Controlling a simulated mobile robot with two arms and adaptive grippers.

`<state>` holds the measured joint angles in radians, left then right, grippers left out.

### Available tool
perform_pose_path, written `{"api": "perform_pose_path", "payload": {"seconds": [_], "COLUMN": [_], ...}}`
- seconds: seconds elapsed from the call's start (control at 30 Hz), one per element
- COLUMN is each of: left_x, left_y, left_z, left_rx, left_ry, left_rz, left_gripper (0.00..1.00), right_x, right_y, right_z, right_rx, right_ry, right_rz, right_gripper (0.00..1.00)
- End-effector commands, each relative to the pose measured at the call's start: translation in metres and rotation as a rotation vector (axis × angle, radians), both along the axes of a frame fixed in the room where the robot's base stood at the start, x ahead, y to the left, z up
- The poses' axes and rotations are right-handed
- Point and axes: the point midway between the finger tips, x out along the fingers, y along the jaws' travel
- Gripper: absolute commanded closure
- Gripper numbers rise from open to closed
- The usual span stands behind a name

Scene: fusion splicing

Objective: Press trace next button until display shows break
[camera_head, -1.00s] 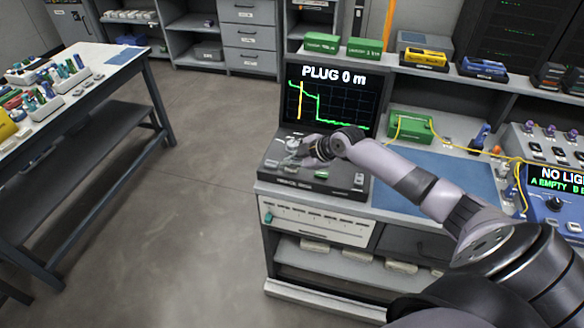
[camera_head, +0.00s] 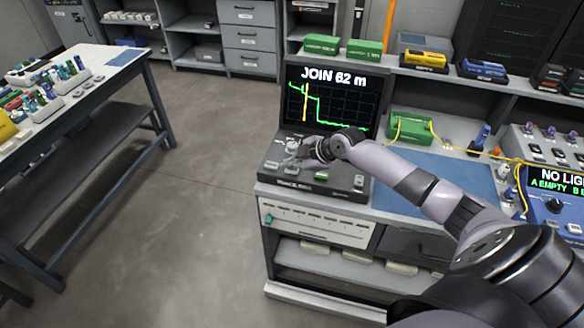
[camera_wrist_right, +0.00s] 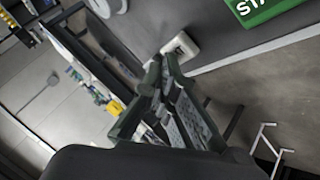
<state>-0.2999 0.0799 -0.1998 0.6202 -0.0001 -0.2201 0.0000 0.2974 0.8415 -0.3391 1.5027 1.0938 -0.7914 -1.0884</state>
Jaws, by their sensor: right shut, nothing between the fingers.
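The trace device (camera_head: 313,182) sits on the bench at centre, its upright screen (camera_head: 330,98) reading "JOIN 62 m" above a green trace with an orange vertical marker. My right gripper (camera_head: 291,163) is over the left part of the device's control panel, partly hiding it. In the right wrist view the right gripper's fingers (camera_wrist_right: 160,72) are shut and empty, with the tips beside a pale button (camera_wrist_right: 180,48) on the dark panel. I cannot tell whether they touch it. A green button with partly cut-off lettering (camera_wrist_right: 262,8) is at the top right. My left gripper is out of view.
A blue mat (camera_head: 447,180) lies right of the device, with a green box (camera_head: 410,127) behind it and a yellow cable running right. Green boxes stand on the shelf above. Open floor (camera_head: 205,200) lies left of the bench.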

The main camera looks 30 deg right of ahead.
Motion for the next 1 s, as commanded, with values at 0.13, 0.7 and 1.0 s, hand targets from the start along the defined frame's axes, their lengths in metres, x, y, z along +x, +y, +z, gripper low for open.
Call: {"api": "perform_pose_path", "payload": {"seconds": [0.13, 0.7, 1.0], "left_x": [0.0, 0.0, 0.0], "left_y": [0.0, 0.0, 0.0], "left_z": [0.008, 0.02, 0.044], "left_rx": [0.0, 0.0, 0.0], "left_ry": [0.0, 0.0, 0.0], "left_rz": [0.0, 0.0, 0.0], "left_gripper": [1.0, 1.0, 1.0], "right_x": [0.0, 0.001, 0.001], "right_y": [0.0, 0.0, 0.0], "right_z": [0.011, 0.026, 0.057], "right_rx": [-0.001, 0.0, 0.001], "right_ry": [0.0, -0.002, -0.003], "right_rz": [0.001, 0.0, 0.0], "right_gripper": [1.0, 1.0, 1.0]}}
